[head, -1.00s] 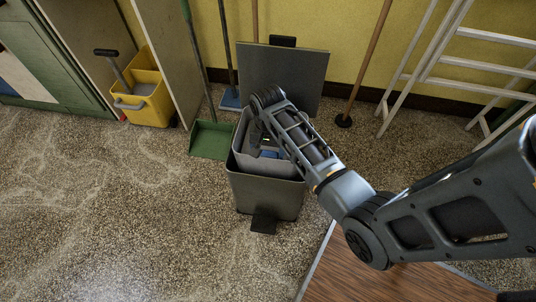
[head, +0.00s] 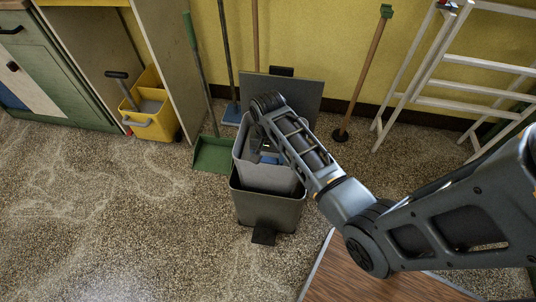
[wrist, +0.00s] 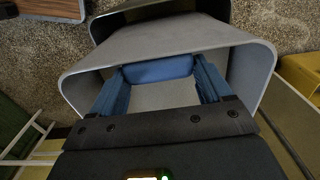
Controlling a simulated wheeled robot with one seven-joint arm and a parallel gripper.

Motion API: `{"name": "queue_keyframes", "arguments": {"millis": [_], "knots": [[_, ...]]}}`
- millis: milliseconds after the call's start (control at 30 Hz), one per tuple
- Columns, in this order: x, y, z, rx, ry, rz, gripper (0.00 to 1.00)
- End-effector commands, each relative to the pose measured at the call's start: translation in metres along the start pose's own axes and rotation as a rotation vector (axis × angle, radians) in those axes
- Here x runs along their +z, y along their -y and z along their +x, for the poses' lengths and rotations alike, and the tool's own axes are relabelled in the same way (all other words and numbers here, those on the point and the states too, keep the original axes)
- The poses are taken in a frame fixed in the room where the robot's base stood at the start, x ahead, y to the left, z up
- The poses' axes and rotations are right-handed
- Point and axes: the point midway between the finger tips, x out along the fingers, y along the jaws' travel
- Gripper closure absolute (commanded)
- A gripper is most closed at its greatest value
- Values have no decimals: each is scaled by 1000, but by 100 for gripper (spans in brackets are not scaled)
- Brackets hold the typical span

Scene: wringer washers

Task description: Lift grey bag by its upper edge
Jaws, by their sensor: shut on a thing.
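The grey bag (head: 272,178) is a stiff-looking, open-topped liner inside a dark grey pedal bin (head: 268,212). Its upper part stands above the bin's rim and its lower part is hidden in the bin. My gripper (head: 266,155) reaches down at the bag's upper edge and is shut on it. In the wrist view the bag (wrist: 170,38) shows its wide rim around my gripper (wrist: 158,74), whose fingers are blue. The exact contact at the edge is partly hidden by my arm in the head view.
The bin's lid (head: 293,95) stands open behind the bag. A green dustpan (head: 213,154) is close on the left. A yellow bucket (head: 150,122) stands farther left, a plunger (head: 341,134) and white ladder (head: 430,103) to the right. The floor in front is clear.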

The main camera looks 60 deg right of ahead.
Motion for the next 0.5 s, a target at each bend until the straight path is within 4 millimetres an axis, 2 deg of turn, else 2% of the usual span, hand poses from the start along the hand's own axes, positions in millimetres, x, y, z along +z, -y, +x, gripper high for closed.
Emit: {"name": "queue_keyframes", "arguments": {"millis": [33,500], "knots": [[0,0,-10,0,-1,0,72],[0,0,-50,0,-1,0,72]]}}
